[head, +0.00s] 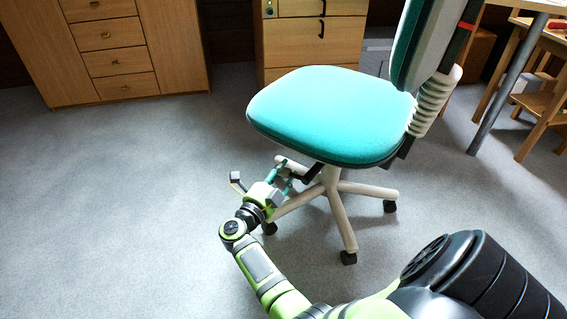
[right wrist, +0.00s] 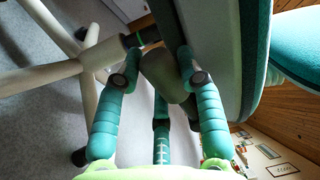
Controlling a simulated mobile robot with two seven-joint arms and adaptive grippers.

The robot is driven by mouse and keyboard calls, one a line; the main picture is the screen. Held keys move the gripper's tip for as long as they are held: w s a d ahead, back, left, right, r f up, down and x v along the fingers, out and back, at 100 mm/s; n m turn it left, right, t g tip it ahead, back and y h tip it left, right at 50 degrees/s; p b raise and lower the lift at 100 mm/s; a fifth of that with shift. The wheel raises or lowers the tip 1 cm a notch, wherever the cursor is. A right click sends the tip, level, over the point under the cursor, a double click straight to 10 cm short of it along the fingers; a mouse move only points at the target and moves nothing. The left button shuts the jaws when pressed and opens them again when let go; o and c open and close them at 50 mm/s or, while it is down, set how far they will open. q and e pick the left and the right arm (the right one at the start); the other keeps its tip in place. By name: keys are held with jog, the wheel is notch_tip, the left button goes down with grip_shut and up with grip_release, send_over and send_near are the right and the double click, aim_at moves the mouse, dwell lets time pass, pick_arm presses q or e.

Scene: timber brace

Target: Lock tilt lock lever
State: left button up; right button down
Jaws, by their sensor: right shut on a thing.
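An office chair with a teal seat (head: 335,110) stands on a white star base (head: 340,205). A dark lever (head: 312,173) reaches out from under the seat; in the right wrist view its dark paddle end (right wrist: 165,78) lies between my fingers. My right gripper (head: 284,179) is under the seat's front left side, shut on this lever. Its teal fingers also show in the right wrist view (right wrist: 157,68). The lever's inner end is partly hidden under the seat. My left gripper is not in view.
The chair's backrest (head: 413,45) rises at the right. Wooden drawers (head: 110,45) and a cabinet (head: 310,38) stand at the back. A table leg (head: 508,80) and a wooden stool (head: 548,118) are at the right. Grey carpet (head: 120,200) at the left is clear.

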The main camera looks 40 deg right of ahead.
jog(key=shift+w+r, duration=0.1)
dwell(0.3)
jog(key=c, duration=0.8)
grip_release()
jog(key=shift+o, duration=0.2)
